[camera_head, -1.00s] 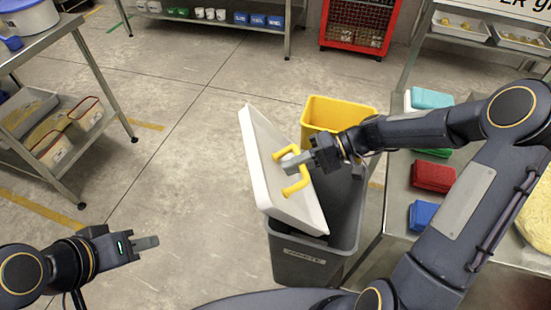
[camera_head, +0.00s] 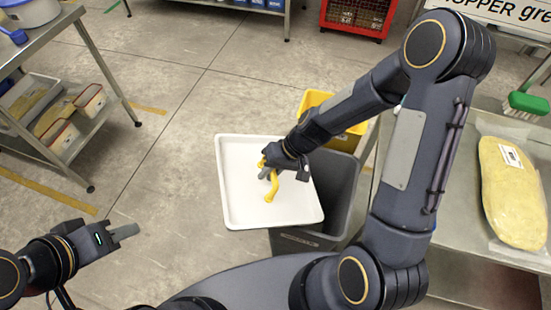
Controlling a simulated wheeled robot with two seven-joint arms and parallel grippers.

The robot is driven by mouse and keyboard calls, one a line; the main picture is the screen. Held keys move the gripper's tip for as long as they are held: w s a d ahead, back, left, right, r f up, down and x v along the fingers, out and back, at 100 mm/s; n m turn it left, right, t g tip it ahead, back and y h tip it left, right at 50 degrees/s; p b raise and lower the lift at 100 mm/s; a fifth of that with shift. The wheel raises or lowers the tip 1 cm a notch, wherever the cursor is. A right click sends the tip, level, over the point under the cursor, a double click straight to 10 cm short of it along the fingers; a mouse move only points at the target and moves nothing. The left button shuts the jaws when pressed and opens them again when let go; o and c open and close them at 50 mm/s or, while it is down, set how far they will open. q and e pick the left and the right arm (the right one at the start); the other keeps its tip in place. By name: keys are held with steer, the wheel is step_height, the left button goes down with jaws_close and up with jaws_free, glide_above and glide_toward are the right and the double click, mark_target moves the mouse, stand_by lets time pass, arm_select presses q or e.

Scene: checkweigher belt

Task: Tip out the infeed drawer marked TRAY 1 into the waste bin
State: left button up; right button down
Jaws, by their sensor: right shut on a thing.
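A white square tray (camera_head: 240,205) with a raised rim and a yellow handle (camera_head: 269,190) near its middle faces up towards me. Its visible white surface is bare, and no TRAY 1 mark can be read. My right gripper (camera_head: 267,174) is shut on the yellow handle. The tray is held above and to the left of the grey waste bin (camera_head: 290,243), overlapping the bin's left part in view. The part of the bin's opening that shows looks dark; its contents cannot be made out. My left gripper (camera_head: 125,232) is apart at the lower left, and its finger gap cannot be seen.
A yellow bin (camera_head: 313,99) stands behind the waste bin. At right, a metal table carries a bagged yellow product (camera_head: 512,190) and a green brush (camera_head: 527,103). A shelf cart (camera_head: 105,92) stands at left. The floor between is clear.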

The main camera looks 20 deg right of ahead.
mark_target(262, 182)
steer(key=a+f+h+p, duration=0.1)
steer(key=h+p, duration=0.1)
steer(key=p, duration=0.2)
steer(key=shift+a+f+h, duration=0.2)
steer(key=shift+h, duration=0.2)
steer(key=shift+a+f+h+p, duration=0.15)
steer(key=shift+f+h+p, duration=0.25)
steer(key=shift+p, duration=0.3)
steer(key=shift+w+f, duration=0.1)
steer(key=shift+f, duration=0.15)
